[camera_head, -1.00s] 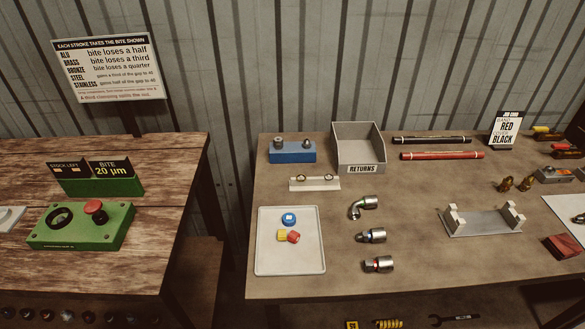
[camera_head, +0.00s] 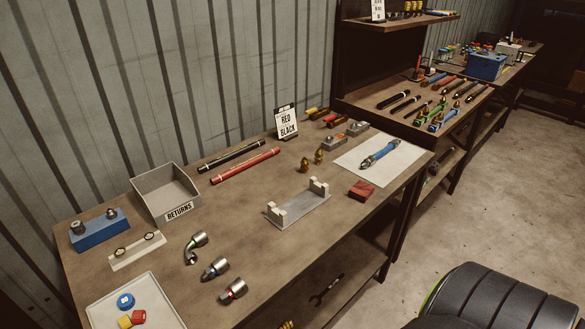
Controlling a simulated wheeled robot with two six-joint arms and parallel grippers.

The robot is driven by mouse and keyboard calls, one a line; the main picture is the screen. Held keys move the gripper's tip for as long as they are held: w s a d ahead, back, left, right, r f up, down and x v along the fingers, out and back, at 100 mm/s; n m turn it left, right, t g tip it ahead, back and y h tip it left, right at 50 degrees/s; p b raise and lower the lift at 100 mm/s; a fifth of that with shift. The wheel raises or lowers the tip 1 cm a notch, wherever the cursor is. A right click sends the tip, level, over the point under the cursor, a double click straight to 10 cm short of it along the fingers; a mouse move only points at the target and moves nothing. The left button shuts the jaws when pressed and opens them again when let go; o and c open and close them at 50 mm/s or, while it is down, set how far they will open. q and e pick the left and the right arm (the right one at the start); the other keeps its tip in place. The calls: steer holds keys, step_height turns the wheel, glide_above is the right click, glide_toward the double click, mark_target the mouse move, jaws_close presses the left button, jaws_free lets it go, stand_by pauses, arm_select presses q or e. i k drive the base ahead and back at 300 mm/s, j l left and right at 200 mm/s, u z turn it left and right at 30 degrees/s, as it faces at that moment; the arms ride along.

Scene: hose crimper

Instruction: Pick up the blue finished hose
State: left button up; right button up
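A blue hose (camera_head: 380,153) with metal end fittings lies on a white sheet (camera_head: 352,163) at the right end of the near workbench. It lies tilted, its far end to the upper right. Several other hoses with fittings, some green and blue, lie on the farther bench, including a blue one (camera_head: 444,118). Neither of my grippers is in view.
The near workbench (camera_head: 130,262) holds a grey returns bin (camera_head: 146,202), a cradle stand (camera_head: 297,207), a red block (camera_head: 361,191), black and red hoses, and loose fittings. A dark ribbed rounded object (camera_head: 500,298) stands at lower right.

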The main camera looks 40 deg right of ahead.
mark_target(370, 160)
steer(key=z, duration=1.95)
